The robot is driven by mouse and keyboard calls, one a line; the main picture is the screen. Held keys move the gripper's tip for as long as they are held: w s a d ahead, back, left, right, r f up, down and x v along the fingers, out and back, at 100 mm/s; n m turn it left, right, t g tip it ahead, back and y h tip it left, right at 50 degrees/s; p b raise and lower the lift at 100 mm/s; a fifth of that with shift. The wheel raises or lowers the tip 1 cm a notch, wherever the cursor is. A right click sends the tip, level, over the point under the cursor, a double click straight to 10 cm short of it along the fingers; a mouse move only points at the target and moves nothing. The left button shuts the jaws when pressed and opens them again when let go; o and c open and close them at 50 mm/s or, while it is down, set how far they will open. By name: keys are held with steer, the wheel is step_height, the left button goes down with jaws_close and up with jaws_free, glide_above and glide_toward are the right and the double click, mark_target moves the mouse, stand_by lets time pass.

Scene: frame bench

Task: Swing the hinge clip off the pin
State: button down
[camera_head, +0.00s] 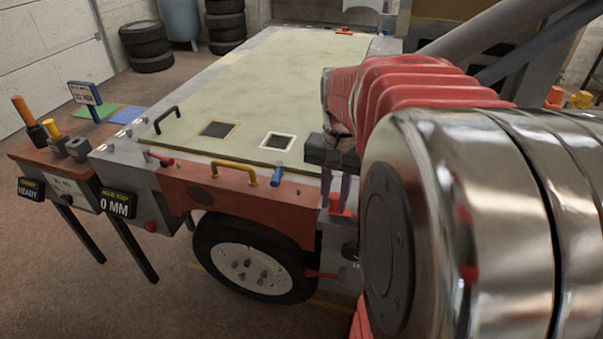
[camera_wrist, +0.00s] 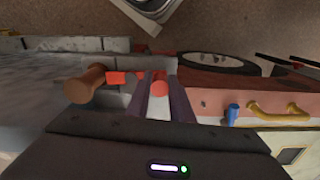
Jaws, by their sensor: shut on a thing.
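My gripper (camera_head: 335,195) is at the right front corner of the bench, fingers pointing down; it also shows in the wrist view (camera_wrist: 160,92). Its two dark purple fingers are closed on a red-ended piece (camera_wrist: 159,81), which seems to be the hinge clip. Red also shows at the fingertips in the head view (camera_head: 341,210). A small red block (camera_wrist: 121,78) lies just left of the fingers in the wrist view, beside a brown cylinder (camera_wrist: 84,84). I cannot tell which part is the pin, or whether the clip is still around it.
A yellow handle (camera_head: 233,171) and a blue peg (camera_head: 277,176) stand along the bench's front edge. A wheel (camera_head: 250,258) is below the red front panel. The pale bench top (camera_head: 255,85) is mostly clear. A side stand (camera_head: 62,170) is at the left.

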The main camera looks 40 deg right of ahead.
mark_target(344, 214)
steer(key=n, duration=0.2)
steer(key=s+a+n, duration=0.1)
steer(key=n, duration=0.1)
steer(key=shift+s, duration=0.2)
steer(key=s+n, duration=0.1)
steer(key=n, duration=0.1)
steer(key=s+n, duration=0.1)
steer(key=n, duration=0.2)
steer(key=s+n, duration=0.1)
steer(key=n, duration=0.2)
steer(key=shift+s+a, duration=0.15)
steer(key=shift+a, duration=0.1)
steer(key=shift+s+d+n, duration=0.15)
steer(key=shift+s+n, duration=0.15)
steer(key=shift+n, duration=0.5)
steer(key=shift+s+d+n, duration=0.1)
steer(key=shift+s+n, duration=0.2)
steer(key=shift+n, duration=0.5)
steer(key=c, duration=1.8)
jaws_free()
steer(key=shift+c, duration=0.2)
steer(key=shift+r, duration=0.15)
step_height(344, 214, up, 14)
steer(key=shift+f, duration=0.25)
